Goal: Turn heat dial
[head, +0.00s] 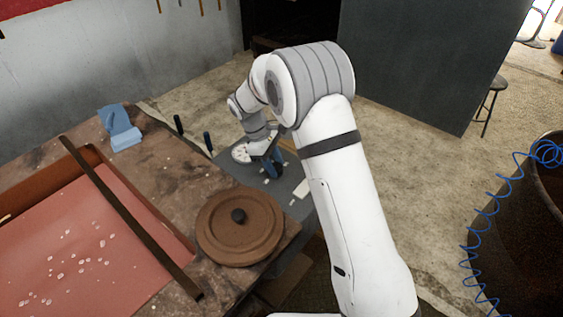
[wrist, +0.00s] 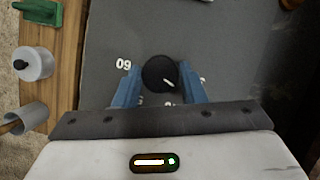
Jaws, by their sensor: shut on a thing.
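The heat dial is a round black knob with a white pointer line (wrist: 159,73), set on a dark grey panel (wrist: 215,35) with white number marks around it. In the wrist view my gripper (wrist: 159,88) has its two blue fingers on either side of the dial, shut on it. The pointer line aims to the lower right. A "09" mark shows to the left of the dial; other marks are partly hidden by the fingers. In the head view my gripper (head: 272,165) is low over the panel beyond the bench, and the dial is mostly hidden.
A brown round lid with a black knob (head: 265,228) lies on the bench corner, near my arm. A red-bottomed tray (head: 60,240) with a dark bar across it is at left. A blue object (head: 122,130) sits behind. A wooden strip with small items (wrist: 65,60) borders the panel.

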